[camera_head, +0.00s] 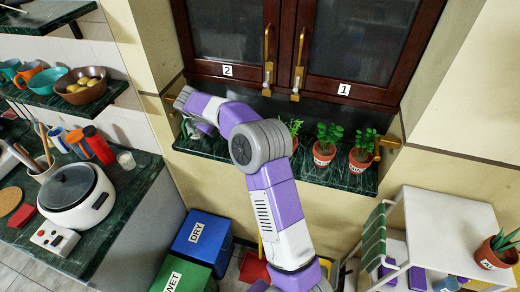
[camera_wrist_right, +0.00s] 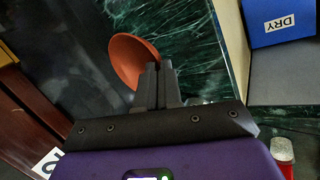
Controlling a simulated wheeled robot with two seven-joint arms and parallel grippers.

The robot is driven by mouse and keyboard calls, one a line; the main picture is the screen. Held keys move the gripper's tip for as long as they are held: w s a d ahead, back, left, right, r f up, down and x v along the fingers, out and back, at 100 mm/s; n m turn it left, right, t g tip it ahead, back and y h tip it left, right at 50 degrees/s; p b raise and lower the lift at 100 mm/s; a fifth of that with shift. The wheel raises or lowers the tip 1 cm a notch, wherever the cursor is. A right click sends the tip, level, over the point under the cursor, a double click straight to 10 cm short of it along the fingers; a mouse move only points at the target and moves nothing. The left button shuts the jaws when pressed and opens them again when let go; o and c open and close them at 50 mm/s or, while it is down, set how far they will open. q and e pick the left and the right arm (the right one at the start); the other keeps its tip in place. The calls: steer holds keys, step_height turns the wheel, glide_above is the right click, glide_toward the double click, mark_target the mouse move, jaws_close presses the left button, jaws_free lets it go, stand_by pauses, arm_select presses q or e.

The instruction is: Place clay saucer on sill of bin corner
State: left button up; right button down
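The clay saucer (camera_wrist_right: 128,58) is orange-brown and tilted on edge in the right wrist view. My right gripper (camera_wrist_right: 158,84) has its two fingers close together at the saucer's rim and appears shut on it. The green marble sill (camera_head: 335,174) runs below the cabinet in the head view. It also shows behind the saucer in the wrist view (camera_wrist_right: 190,40). My right arm reaches over the sill's left end, above the bins. I cannot tell whether the saucer touches the sill. The arm hides the saucer in the head view. My left gripper is out of view.
Potted plants (camera_head: 326,145) stand on the sill's right part. Brown cabinet doors (camera_head: 295,45) are above. The blue DRY bin (camera_head: 203,240) and green WET bin (camera_head: 182,275) stand below left. A counter with a rice cooker (camera_head: 76,195) is left, a white cart (camera_head: 448,225) right.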

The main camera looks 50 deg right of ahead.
step_height(320, 180, down, 10)
steer(key=shift+w+r+b, duration=0.1)
steer(key=shift+r+b, duration=0.05)
steer(key=shift+b, duration=0.4)
steer(key=c, duration=1.6)
jaws_free()
steer(key=shift+r, duration=0.1)
